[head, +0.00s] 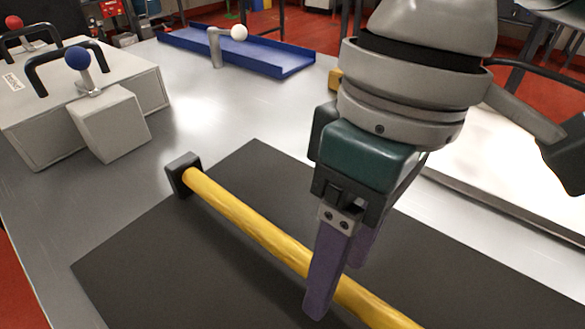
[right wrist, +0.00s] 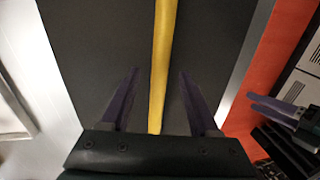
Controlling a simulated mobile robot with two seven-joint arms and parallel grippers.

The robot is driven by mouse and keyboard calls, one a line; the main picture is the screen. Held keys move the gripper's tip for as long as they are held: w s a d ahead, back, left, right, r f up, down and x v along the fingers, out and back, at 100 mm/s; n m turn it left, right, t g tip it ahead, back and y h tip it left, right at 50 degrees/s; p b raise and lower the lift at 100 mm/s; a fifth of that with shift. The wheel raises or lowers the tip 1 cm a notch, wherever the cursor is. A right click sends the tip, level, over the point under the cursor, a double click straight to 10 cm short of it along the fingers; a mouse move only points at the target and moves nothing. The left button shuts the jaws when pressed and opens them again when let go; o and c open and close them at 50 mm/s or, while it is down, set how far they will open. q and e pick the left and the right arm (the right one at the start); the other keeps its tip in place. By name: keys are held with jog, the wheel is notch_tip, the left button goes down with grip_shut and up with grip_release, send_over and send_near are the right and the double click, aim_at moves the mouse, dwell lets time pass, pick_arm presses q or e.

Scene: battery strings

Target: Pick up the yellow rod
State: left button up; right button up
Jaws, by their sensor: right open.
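The yellow rod (head: 245,218) lies over a dark mat (head: 130,262), with a black block (head: 183,174) at its far end. Its near end runs out of the head view. My right gripper (head: 338,286) is open and points down at the rod, with one purple finger on each side of it. In the right wrist view the rod (right wrist: 161,65) runs lengthwise between the open fingertips (right wrist: 158,72). I cannot tell whether the fingers touch it. My left gripper (right wrist: 268,107) shows small at the right edge of the right wrist view, purple fingers close together, away from the rod.
Grey boxes (head: 40,125) with black handles and a blue ball knob (head: 78,58) stand at the left. A blue tray (head: 285,62) and a white ball on a post (head: 239,32) are at the back. The metal table (head: 210,115) is clear between them and the mat.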

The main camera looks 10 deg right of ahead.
jog(key=shift+a+f, duration=0.1)
jog(key=shift+f, duration=0.5)
grip_shut()
dwell(0.9)
